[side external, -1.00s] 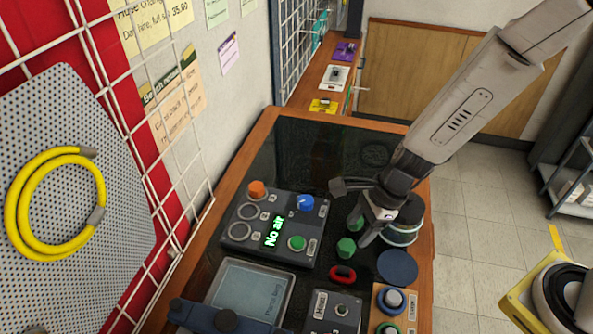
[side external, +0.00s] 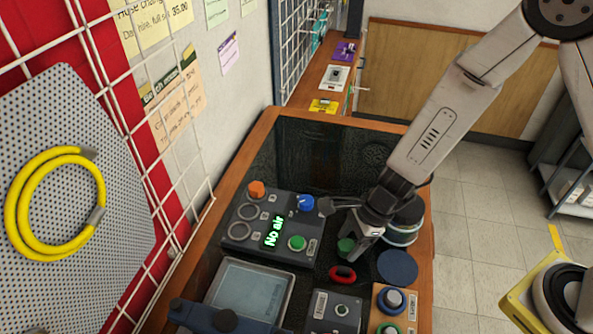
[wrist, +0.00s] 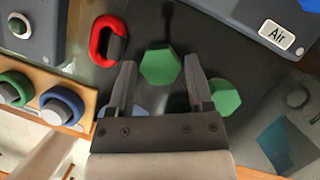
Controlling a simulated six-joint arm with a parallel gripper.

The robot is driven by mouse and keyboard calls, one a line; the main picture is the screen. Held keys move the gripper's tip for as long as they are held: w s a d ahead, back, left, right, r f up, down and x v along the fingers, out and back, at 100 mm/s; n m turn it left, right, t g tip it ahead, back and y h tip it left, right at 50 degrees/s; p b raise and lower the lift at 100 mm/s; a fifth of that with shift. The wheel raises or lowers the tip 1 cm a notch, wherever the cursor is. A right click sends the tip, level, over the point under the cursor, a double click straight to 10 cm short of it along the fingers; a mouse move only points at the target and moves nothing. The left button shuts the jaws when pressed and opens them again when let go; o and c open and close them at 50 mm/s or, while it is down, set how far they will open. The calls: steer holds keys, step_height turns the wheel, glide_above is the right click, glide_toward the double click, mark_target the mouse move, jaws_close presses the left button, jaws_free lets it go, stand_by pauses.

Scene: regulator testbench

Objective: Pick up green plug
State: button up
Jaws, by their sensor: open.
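A green hexagonal plug (side external: 345,246) stands on the dark bench top, partly covered by my gripper (side external: 353,245) in the side view. In the wrist view the green plug (wrist: 160,66) lies between and just ahead of the tips of my open gripper (wrist: 160,70). The jaws hold nothing, and I cannot tell if the tips are down around the plug. A second green piece (wrist: 225,98) sits beside the right finger, on its outer side. It is hidden behind the gripper in the side view.
A red ring-shaped piece (side external: 342,274) lies close to the plug. A control panel (side external: 262,246) reading "No air" stands to the left, with orange, blue and green knobs. A dark blue disc (side external: 397,267) and a round white-and-green stack (side external: 404,232) are to the right.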

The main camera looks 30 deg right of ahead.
mark_target(347, 243)
steer(key=shift+w+a+f, duration=0.1)
steer(key=shift+a+f, duration=0.15)
steer(key=shift+f, duration=0.3)
jaws_close()
steer(key=shift+r, duration=0.15)
stand_by(0.3)
steer(key=shift+r, duration=4.85)
steer(key=shift+w, duration=0.1)
